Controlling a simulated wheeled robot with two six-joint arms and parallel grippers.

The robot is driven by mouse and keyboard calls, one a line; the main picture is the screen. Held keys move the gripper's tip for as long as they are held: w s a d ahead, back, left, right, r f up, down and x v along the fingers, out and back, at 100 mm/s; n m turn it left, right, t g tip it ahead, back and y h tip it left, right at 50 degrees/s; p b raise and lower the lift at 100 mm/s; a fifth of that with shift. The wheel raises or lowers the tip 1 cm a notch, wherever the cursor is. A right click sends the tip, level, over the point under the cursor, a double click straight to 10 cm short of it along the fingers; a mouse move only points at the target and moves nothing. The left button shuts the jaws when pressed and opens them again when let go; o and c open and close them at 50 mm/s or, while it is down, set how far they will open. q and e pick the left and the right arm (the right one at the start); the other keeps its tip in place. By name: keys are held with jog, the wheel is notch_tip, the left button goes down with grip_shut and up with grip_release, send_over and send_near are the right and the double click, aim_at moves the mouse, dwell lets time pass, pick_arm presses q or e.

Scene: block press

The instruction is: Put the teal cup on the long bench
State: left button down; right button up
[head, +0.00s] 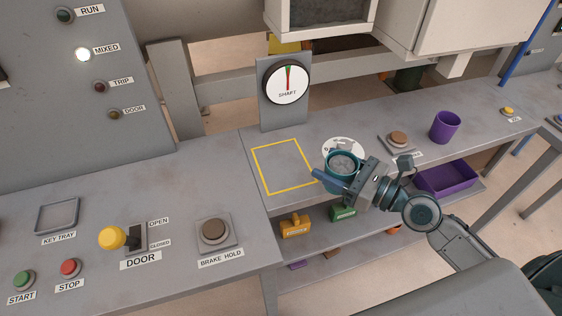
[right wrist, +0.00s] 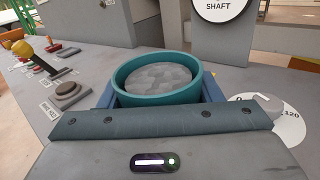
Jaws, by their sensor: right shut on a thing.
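The teal cup (head: 342,165) is upright in my right gripper (head: 340,183), near the front edge of the long bench (head: 370,128). My right gripper is shut on it, with a blue finger showing on its left in the head view. In the right wrist view the cup's rim (right wrist: 157,76) stands between the blue fingers, and a grey, rough-looking fill shows inside. The cup's base is hidden, so I cannot tell whether it touches the bench. My left gripper is not in view.
A yellow-outlined square (head: 283,167) on the bench is empty. A shaft dial (head: 287,83) stands behind it. A white round dial (head: 343,147) lies behind the cup. A brown button (head: 398,138) and a purple cup (head: 445,126) are to the right. A purple tray (head: 450,178) sits below.

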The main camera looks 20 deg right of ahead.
jog(key=shift+w+a, duration=0.2)
jog(key=shift+w, duration=0.2)
jog(key=x, duration=0.4)
jog(key=p+x, duration=0.1)
jog(key=x, duration=0.4)
jog(key=d+f+x, duration=0.1)
jog(key=x, duration=0.4)
jog(key=shift+w+f, duration=0.1)
jog(key=shift+w, duration=0.25)
jog(key=shift+w+a+f, duration=0.1)
jog(key=shift+w+a, duration=0.15)
jog(key=shift+w, duration=0.05)
jog(key=shift+f, duration=0.35)
notch_tip(320, 180, down, 3)
jog(key=shift+r, duration=0.1)
jog(key=o, duration=1)
jog(key=shift+o, duration=0.2)
